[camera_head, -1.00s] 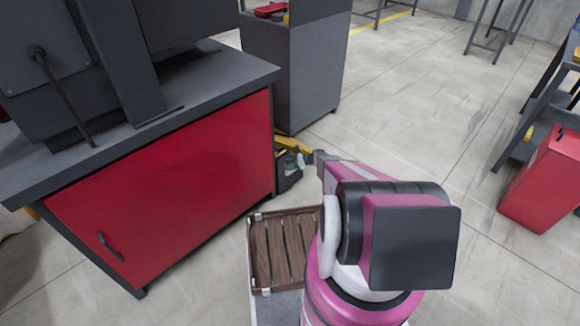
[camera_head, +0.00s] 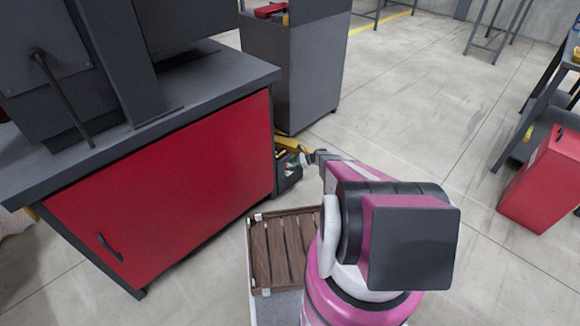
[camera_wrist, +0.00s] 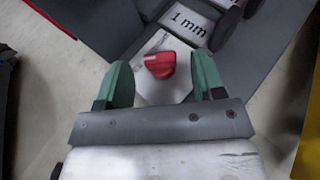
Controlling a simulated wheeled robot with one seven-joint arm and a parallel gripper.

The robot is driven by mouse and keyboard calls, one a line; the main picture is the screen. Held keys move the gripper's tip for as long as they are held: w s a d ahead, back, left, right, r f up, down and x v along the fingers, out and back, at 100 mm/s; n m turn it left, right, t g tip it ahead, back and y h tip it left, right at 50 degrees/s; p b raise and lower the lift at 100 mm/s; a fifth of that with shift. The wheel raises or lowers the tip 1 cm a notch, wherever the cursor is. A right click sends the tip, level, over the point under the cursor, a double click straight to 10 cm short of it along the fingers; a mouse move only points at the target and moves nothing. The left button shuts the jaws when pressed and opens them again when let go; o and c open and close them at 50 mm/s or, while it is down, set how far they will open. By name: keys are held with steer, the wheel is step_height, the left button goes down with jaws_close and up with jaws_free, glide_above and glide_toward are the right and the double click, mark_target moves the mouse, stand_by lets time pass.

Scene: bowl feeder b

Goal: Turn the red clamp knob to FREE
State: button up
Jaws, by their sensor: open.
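The red clamp knob (camera_wrist: 160,65) shows in the wrist view on a pale plate (camera_wrist: 158,88), just beyond and between the green fingertips. My gripper (camera_wrist: 162,80) is open, with one finger on each side of the knob and a gap on both sides. I cannot tell how far the knob lies beyond the tips. No FREE mark is readable. A label reading "1 mm" (camera_wrist: 188,20) is above and right of the knob. In the head view my gripper (camera_head: 302,160) is small, beside the red cabinet's right end, and the knob cannot be made out.
A red cabinet (camera_head: 170,190) with a dark top stands at the left. A grey cabinet (camera_head: 290,75) stands behind my gripper. A wooden slatted tray (camera_head: 285,250) is beside my arm. A red bin (camera_head: 545,180) stands at the right. The floor (camera_head: 420,100) between is clear.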

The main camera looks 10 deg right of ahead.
steer(key=v, duration=0.9)
steer(key=shift+d, duration=0.2)
steer(key=shift+s+r, duration=0.1)
steer(key=shift+r, duration=0.1)
